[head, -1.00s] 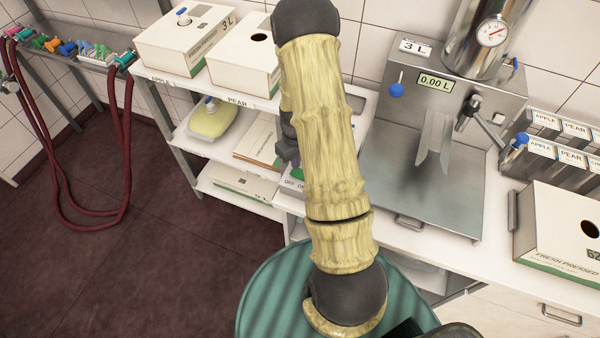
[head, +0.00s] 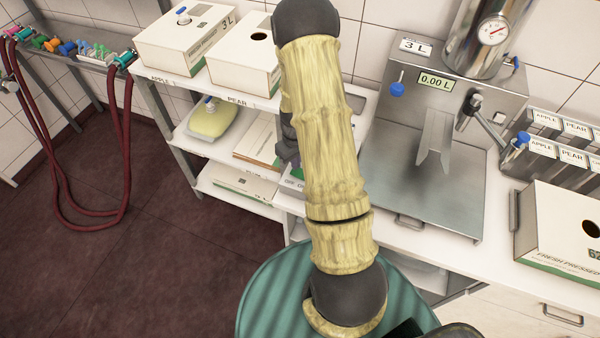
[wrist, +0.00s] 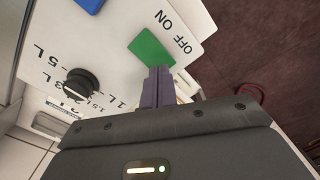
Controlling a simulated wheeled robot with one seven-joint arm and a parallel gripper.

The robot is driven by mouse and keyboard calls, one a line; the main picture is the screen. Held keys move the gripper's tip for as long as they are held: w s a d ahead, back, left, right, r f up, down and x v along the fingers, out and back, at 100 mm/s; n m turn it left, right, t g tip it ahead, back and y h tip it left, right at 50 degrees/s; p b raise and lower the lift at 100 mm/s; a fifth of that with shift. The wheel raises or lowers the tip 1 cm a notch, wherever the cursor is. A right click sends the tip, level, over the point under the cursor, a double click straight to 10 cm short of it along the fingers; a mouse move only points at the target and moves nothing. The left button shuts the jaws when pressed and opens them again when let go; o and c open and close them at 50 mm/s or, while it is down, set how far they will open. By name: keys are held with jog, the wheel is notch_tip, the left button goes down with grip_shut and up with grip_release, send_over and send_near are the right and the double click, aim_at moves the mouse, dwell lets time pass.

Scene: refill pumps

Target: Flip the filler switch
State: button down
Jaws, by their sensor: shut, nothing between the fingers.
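The filler switch is a green rocker (wrist: 150,48) on a white panel (wrist: 120,32) beside the printed words OFF and ON, clear in the wrist view. My gripper (wrist: 159,72) is shut and empty. Its dark fingertips overlap the lower edge of the green switch in the picture; whether they touch it I cannot tell. In the head view my arm hides most of the panel, and only its OFF/ON corner (head: 293,183) shows. Part of my gripper shows left of the arm there, but its fingertips are hidden.
A black knob (wrist: 82,82) with litre marks and a blue part (wrist: 90,4) are near the switch. The steel filler (head: 450,100) reads 0.00 L and has a lever at its right. Boxes stand on the shelf (head: 170,75) at left and a carton (head: 560,240) at right.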

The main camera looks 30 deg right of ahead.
aim_at(296, 171)
jog(key=shift+f+b, duration=0.7)
jog(key=shift+f, duration=0.3)
dwell(0.7)
jog(key=shift+r, duration=0.1)
jog(key=shift+r+p, duration=2.4)
jog(key=shift+r, duration=1)
jog(key=s+a+r+m+t+b, duration=0.1)
jog(key=s+a+r+b, duration=0.5)
jog(key=s+a+r, duration=0.6)
jog(key=shift+s+a+r+m+t, duration=0.3)
jog(key=shift+a+r+t, duration=0.35)
jog(key=shift+a+t, duration=0.2)
